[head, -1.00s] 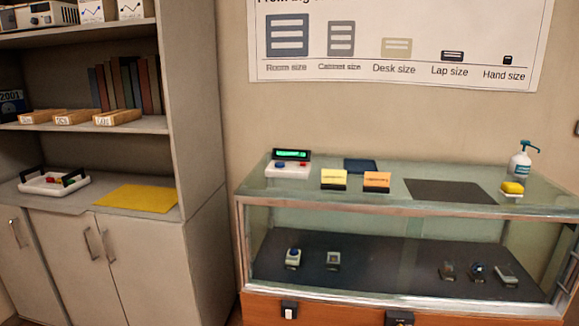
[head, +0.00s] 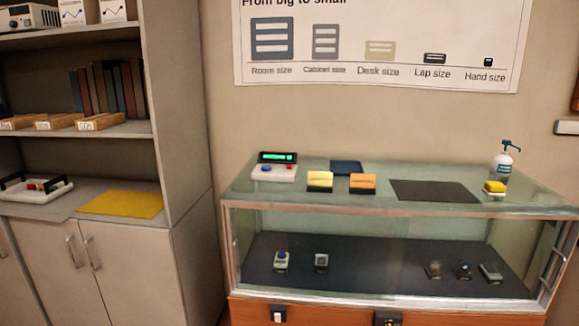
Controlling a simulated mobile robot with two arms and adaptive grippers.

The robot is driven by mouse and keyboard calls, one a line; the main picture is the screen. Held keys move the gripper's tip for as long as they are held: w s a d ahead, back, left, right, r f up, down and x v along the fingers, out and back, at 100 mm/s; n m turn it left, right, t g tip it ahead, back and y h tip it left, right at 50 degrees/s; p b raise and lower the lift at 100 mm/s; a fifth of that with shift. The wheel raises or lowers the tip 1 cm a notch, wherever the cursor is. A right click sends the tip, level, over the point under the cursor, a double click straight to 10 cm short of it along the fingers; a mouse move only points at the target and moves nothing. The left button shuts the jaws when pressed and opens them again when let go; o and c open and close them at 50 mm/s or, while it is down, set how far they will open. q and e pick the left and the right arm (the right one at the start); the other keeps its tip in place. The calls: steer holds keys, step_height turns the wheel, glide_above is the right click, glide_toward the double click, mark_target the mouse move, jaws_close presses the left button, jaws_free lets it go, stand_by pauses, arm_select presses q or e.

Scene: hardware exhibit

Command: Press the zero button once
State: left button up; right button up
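A small white device (head: 274,173) with a green lit display (head: 277,157) stands at the left end of the glass case's top. It carries a blue button (head: 266,168) and a red button (head: 287,168). Any labels on these buttons are too small to read, so I cannot tell which one is the zero button. Neither of my grippers is in the head view.
The glass case (head: 400,210) also bears yellow (head: 320,181) and orange (head: 362,183) blocks, a dark mat (head: 435,191), a pump bottle (head: 502,165) and a yellow sponge (head: 494,187). A shelf unit (head: 182,130) stands left. Small devices lie inside the case.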

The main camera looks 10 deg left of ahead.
arm_select(q)
jaws_close()
stand_by(1.0)
